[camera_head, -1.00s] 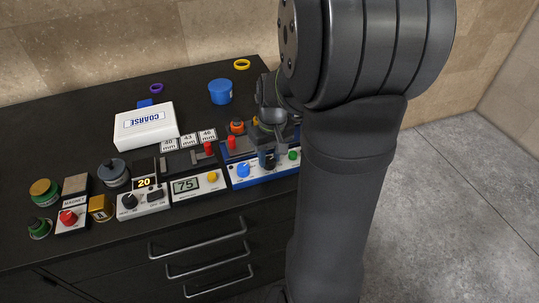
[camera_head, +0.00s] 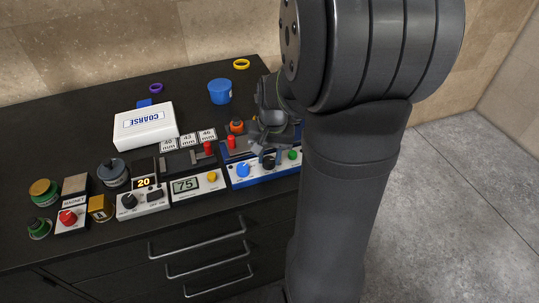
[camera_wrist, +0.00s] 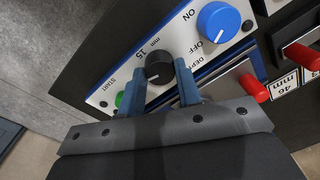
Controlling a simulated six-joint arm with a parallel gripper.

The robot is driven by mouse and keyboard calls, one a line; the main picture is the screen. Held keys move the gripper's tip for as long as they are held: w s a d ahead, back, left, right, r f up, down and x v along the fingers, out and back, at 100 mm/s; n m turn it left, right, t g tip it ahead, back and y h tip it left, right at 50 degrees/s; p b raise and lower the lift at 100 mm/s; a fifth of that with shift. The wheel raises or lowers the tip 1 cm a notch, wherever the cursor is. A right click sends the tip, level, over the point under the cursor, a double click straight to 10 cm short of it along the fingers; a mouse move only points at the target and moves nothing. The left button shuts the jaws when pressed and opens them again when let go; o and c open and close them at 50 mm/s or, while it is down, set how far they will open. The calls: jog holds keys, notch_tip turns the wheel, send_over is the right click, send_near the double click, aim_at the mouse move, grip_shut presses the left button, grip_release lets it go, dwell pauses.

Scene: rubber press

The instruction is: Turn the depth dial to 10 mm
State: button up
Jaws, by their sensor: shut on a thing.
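The depth dial (camera_wrist: 159,68) is a black round knob on the white sloping face of a blue-framed panel (camera_head: 243,182). The labels "DEPTH", "mm" and "15" show around it in the wrist view; its exact setting is hard to read. My gripper (camera_wrist: 161,74) has a finger on either side of the dial and is shut on it. In the head view my gripper (camera_head: 267,150) is over the panel, with the dark dial (camera_head: 268,163) just below it.
A blue ON/OFF knob (camera_wrist: 218,22) sits beside the dial, and a green START button (camera_wrist: 119,99) is on the other side. Red-tipped levers (camera_wrist: 254,89) stand close behind. A display unit reading 75 (camera_head: 186,186) stands left of the panel.

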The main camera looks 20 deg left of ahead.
aim_at(273, 160)
dwell(0.4)
jog(key=o, duration=1)
jog(key=r, duration=1.1)
jog(key=d+r, duration=0.1)
jog(key=r, duration=0.5)
jog(key=shift+w+r, duration=0.15)
jog(key=shift+r, duration=0.05)
jog(key=shift+f, duration=0.15)
jog(key=f, duration=1.1)
jog(key=a+f, duration=0.1)
jog(key=f, duration=0.5)
jog(key=shift+s+f, duration=0.1)
jog(key=shift+s, duration=0.1)
